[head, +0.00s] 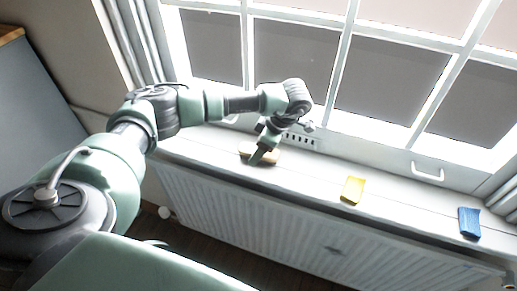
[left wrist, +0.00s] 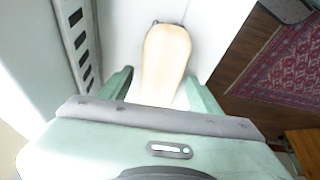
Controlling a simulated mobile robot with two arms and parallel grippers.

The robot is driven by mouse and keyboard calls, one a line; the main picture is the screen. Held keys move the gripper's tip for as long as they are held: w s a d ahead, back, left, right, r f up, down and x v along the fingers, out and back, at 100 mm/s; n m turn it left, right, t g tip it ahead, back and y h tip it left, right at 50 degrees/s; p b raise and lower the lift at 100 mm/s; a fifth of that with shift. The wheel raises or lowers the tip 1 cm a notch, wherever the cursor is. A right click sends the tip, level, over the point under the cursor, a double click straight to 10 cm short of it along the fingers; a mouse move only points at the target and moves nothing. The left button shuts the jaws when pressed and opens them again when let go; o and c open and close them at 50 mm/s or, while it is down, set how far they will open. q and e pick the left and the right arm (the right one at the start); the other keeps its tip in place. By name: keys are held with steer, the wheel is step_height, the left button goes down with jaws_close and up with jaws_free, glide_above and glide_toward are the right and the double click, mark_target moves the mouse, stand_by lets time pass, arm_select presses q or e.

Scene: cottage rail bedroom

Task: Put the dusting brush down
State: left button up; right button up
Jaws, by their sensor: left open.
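The dusting brush (left wrist: 165,55), with a pale wooden top, lies on the white window sill (head: 310,172). In the head view the brush (head: 246,150) is partly hidden behind my left gripper (head: 259,155). In the left wrist view my left gripper (left wrist: 157,85) is open, with one finger on each side of the brush's near end and gaps between. I cannot tell whether a finger touches it. My right gripper is in neither view.
A yellow sponge (head: 353,190) and a blue cloth (head: 469,222) lie farther right on the sill. The window (head: 340,70) is behind it, a white radiator (head: 250,215) below. The sill between brush and sponge is clear. A red patterned rug (left wrist: 285,70) lies on the floor.

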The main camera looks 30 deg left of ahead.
mark_target(268, 153)
arm_select(q)
steer(key=b+v, duration=0.2)
steer(key=v, duration=0.5)
steer(key=shift+s+d+f+b, duration=0.1)
steer(key=shift+d+b, duration=0.05)
steer(key=shift+b, duration=0.15)
steer(key=shift+d+r, duration=0.1)
steer(key=shift+r, duration=0.3)
